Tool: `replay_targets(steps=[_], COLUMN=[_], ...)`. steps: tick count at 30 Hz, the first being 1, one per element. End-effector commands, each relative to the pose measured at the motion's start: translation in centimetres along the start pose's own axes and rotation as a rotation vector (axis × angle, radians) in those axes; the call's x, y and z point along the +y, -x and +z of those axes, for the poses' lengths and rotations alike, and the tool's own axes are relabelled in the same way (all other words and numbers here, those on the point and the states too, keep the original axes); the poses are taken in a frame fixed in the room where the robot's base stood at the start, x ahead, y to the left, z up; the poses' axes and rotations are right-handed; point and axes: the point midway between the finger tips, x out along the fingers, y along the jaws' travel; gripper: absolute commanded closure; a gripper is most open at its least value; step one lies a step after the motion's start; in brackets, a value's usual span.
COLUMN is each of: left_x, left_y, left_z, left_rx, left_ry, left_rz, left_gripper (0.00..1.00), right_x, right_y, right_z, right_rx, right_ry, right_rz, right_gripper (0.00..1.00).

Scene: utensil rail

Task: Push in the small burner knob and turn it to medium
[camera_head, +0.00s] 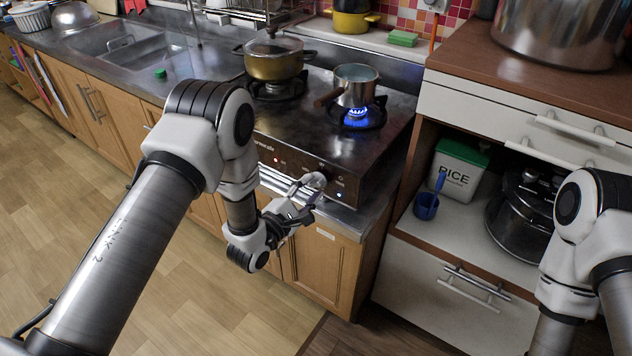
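The two-burner stove (285,135) stands on the counter, with its dark front panel facing me. A blue flame (357,112) burns under the small saucepan (357,84) on the right burner. My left gripper (312,185) is at the right part of the front panel, close to the control area. Its fingers cover much of that area, so the small burner knob and its angle cannot be made out clearly. Whether the fingers touch the knob or are closed on it cannot be told. My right arm shows at the right edge; its gripper is out of view.
A larger lidded pot (273,57) sits on the left burner. The sink (130,48) is at the left. At the right, an open shelf holds a rice box (458,172), a blue cup (426,206) and a dark cooker (522,215). The floor in front is clear.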

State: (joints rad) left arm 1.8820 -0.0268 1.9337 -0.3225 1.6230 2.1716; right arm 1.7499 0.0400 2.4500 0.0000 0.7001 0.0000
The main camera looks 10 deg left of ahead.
Motion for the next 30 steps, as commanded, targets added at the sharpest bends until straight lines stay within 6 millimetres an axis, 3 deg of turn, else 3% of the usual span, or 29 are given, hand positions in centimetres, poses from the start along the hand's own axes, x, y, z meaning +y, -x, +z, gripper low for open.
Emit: replay_targets(steps=[15,30], left_x=[0.1,0.0], left_y=[5.0,6.6], left_z=[0.0,0.0], left_rx=[0.002,0.002], left_ry=[0.0,0.0], left_rz=[-0.002,-0.002], left_gripper=[0.6,0.6], right_x=[0.0,0.0], right_y=[1.4,1.4], right_z=[0.0,0.0], right_rx=[0.0,0.0], right_ry=[0.0,0.0], right_rz=[0.0,0.0], right_gripper=[0.17,0.17])
